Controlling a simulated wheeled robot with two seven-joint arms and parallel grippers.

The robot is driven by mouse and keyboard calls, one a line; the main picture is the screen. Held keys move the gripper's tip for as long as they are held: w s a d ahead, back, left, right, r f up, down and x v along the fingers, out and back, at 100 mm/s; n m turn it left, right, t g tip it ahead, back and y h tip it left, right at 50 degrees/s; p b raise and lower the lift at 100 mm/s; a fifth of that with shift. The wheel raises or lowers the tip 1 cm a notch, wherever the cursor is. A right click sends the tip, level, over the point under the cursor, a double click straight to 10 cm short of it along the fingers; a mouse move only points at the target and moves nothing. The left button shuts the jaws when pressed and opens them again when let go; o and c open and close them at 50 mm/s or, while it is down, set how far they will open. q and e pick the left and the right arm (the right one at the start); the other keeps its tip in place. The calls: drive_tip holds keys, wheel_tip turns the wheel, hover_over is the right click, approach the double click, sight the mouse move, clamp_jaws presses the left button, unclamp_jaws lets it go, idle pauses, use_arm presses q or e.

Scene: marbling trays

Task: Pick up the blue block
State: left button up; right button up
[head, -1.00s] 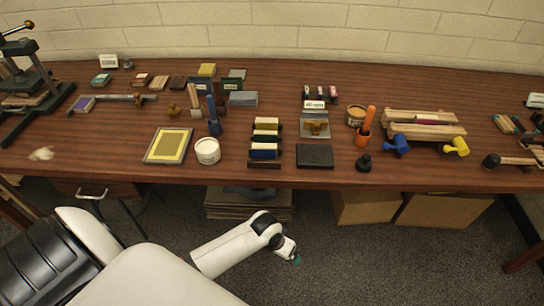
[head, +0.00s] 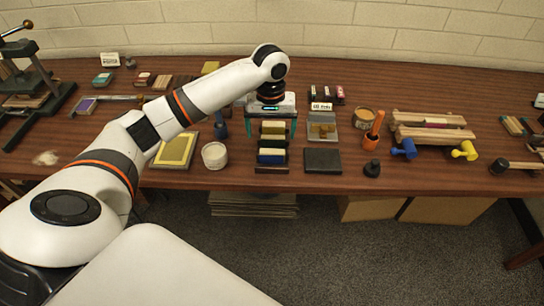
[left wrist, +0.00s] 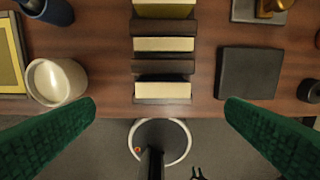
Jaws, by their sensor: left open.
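The blue block (head: 271,159) has a cream top and a blue front. It stands in a dark rack (head: 271,170) near the table's front edge, in front of other cream-topped blocks. In the left wrist view its blue side does not show; the front cream-topped block (left wrist: 162,90) there matches its place. My left gripper (head: 267,127) is open and empty above the rack, with one green finger to each side of the row. In the left wrist view its fingers (left wrist: 160,112) are wide apart, left and right of the front block. My right gripper is in neither view.
A white tub (head: 214,155) stands left of the rack, and a dark flat slab (head: 323,161) lies to its right. A yellow-faced frame (head: 175,150) lies further left. An orange-handled tool in a cup (head: 372,140) and a blue mallet (head: 404,149) are on the right.

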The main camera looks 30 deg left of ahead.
sight(272, 151)
use_arm(q)
wheel_tip(272, 151, down, 4)
drive_tip(key=shift+f+p, duration=0.2)
drive_tip(key=shift+p, duration=0.1)
drive_tip(key=shift+f, duration=0.6)
wheel_tip(272, 151, down, 4)
drive_tip(key=shift+w+d+f+p, duration=0.1)
drive_tip(key=shift+d+f+p, duration=0.1)
drive_tip(key=shift+p, duration=0.5)
drive_tip(key=shift+f, duration=0.35)
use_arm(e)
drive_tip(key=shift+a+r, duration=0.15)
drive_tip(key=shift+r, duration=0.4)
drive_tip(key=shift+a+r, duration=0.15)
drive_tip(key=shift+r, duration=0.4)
use_arm(q)
drive_tip(key=shift+c, duration=0.5)
drive_tip(key=c, duration=1)
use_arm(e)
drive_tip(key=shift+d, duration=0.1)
use_arm(q)
drive_tip(key=shift+o, duration=0.2)
drive_tip(key=shift+r, duration=0.1)
